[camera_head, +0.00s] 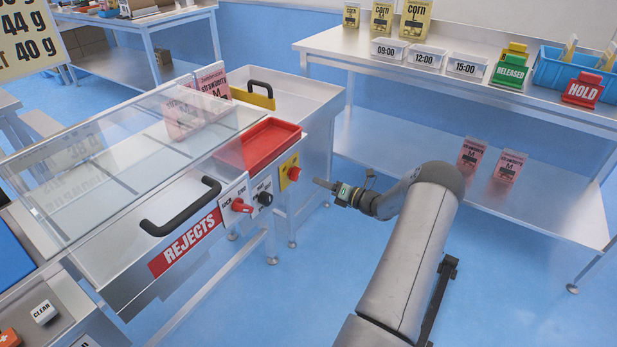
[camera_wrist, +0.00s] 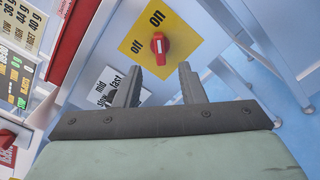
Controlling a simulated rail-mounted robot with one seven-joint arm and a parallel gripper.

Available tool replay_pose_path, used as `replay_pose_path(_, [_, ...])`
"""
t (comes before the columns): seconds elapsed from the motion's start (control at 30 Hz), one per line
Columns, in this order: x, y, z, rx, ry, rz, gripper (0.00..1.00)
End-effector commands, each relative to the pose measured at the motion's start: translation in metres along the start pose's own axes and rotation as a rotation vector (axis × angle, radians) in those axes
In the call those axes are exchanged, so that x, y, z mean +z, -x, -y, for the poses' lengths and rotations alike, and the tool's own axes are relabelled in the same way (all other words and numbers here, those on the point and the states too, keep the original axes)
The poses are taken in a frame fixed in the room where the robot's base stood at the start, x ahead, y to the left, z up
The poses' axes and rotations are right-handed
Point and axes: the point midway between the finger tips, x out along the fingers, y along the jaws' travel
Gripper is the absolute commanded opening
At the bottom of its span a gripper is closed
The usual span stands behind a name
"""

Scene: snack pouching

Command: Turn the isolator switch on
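The isolator switch (camera_wrist: 159,44) is a red rotary knob on a yellow plate (camera_wrist: 181,28) marked "on" and "off". In the wrist view its white line runs roughly up and down, with "on" above the knob and "off" at its left. In the head view the switch (camera_head: 293,173) sits at the right end of the rejects machine's front. My gripper (camera_head: 325,186) is to the right of it, pointing at it with a gap between. In the wrist view my gripper (camera_wrist: 160,80) has its two fingers apart and empty, with the knob beyond and between the tips.
Beside the switch are a dark speed knob (camera_head: 265,198) and a red lock knob (camera_head: 239,206). A red tray (camera_head: 268,140) lies above, and a black handle (camera_head: 190,212) sticks out left. A steel table (camera_head: 480,80) stands at the right. Floor between is clear.

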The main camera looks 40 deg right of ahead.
Motion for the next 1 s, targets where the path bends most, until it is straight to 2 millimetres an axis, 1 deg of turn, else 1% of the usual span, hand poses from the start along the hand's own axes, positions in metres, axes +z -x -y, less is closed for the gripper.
replay_pose_path(0.03, [0.001,0.014,0.000,-0.002,0.000,0.001,0.36])
replay_pose_path(0.2, [0.001,0.051,0.000,-0.002,0.000,0.001,0.36])
replay_pose_path(0.3, [0.001,0.066,0.000,-0.001,0.000,0.001,0.36])
replay_pose_path(0.4, [0.000,0.077,0.000,-0.001,0.000,-0.001,0.36])
replay_pose_path(0.6, [0.000,0.084,0.000,0.001,0.000,0.000,0.36])
replay_pose_path(1.0, [0.000,0.084,0.000,0.001,0.000,-0.001,0.36])
